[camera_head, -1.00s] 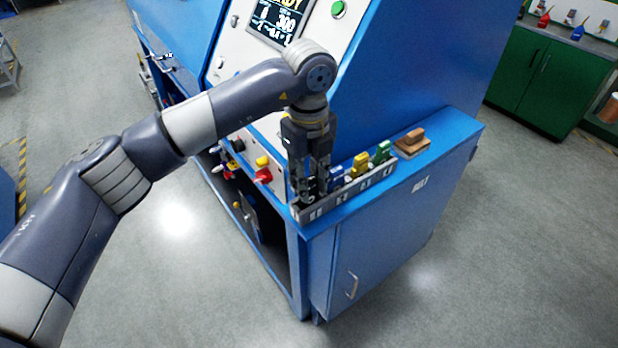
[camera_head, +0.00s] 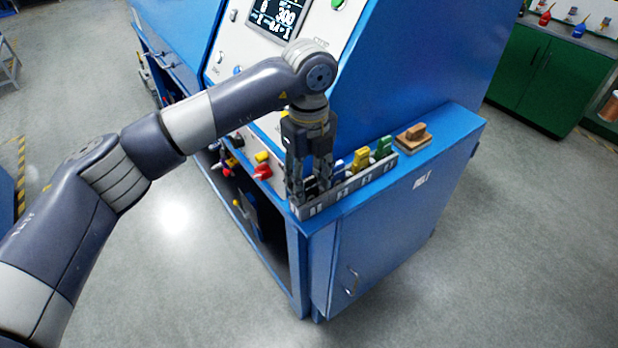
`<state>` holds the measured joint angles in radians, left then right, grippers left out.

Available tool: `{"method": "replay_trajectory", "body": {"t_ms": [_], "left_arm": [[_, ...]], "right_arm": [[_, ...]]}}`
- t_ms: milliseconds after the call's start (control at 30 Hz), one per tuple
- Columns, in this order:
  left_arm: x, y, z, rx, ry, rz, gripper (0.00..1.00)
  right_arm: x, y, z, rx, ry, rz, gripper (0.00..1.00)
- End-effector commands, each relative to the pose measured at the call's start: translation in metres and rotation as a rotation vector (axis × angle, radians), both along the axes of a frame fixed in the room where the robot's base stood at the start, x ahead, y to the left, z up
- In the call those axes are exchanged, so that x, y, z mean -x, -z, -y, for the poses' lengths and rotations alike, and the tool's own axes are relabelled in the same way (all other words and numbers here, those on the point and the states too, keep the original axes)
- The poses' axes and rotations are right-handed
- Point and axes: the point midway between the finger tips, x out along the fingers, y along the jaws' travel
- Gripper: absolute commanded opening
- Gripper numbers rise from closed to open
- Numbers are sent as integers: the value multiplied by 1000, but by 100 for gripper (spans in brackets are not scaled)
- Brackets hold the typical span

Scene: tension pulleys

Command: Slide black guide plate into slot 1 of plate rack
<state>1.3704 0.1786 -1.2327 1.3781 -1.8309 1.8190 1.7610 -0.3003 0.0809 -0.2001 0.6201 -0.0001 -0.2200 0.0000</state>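The grey plate rack (camera_head: 345,190) sits along the front edge of the blue cabinet top. My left gripper (camera_head: 311,184) points down at the rack's left end. Its two fingers look spread apart. A dark piece, which looks like the black guide plate (camera_head: 311,186), shows low between the fingers, at the leftmost slot of the rack. The fingers hide much of it, so how deep it sits is hard to see. My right gripper is not in view.
Blue, yellow (camera_head: 360,161) and green (camera_head: 383,148) plates stand in the rack to the right of my gripper. A brown wooden block (camera_head: 413,136) lies beyond the rack's right end. The machine's blue side panel (camera_head: 400,60) rises behind. The cabinet top to the right is clear.

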Motion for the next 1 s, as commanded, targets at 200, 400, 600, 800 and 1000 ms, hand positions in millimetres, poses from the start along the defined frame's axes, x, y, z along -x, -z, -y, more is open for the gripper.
{"method": "replay_trajectory", "body": {"t_ms": [200, 400, 600, 800, 1000], "left_arm": [[0, 0, 0, 0, 0, 0, 51], [0, -6, 0, 0, 0, 1, 51], [-1, -39, 0, 0, -1, 5, 51], [-1, -82, 0, 1, -1, 4, 51], [0, -111, 0, 0, -1, 1, 51]], "right_arm": [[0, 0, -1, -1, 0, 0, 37], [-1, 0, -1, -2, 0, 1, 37], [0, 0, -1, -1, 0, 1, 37], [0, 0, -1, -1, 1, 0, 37], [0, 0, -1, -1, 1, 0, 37]]}}
